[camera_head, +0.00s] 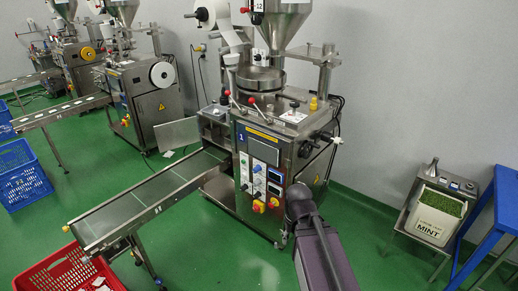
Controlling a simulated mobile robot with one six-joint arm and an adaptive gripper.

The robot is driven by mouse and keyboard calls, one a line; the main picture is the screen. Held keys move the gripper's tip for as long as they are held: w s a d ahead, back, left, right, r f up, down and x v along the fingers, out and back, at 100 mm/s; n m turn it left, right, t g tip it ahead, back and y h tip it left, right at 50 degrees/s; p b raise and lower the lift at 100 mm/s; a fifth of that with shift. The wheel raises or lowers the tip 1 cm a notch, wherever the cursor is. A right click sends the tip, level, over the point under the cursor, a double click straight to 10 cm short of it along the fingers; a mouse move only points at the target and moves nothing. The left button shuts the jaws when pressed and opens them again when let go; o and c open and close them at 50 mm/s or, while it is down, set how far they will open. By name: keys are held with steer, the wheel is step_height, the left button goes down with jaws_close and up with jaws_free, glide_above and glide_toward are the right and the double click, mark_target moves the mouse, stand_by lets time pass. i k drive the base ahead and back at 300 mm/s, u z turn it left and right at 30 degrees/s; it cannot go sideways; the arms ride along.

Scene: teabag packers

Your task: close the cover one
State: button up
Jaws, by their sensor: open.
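The machine marked 1 (262,165) stands in the middle, a steel packer with a control panel on its front. A flat grey panel (178,134) sticks out at its left side, behind the conveyor. It looks like an open cover, but its hinge is not clear from here. My arm (328,262) rises from the bottom edge, right of centre, and its dark rounded joint (299,199) overlaps the machine's lower front right. My gripper's fingers cannot be made out.
A conveyor (140,205) runs from the machine to the lower left, above a red crate (50,275). Blue crates (22,178) and similar packers (145,95) stand farther left. A MINT bin (432,226) and blue table (492,235) are at right. Green floor is free between machine and bin.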

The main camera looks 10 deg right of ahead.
mark_target(176, 134)
steer(key=u, duration=0.05)
steer(key=i, duration=1)
steer(key=z, duration=0.05)
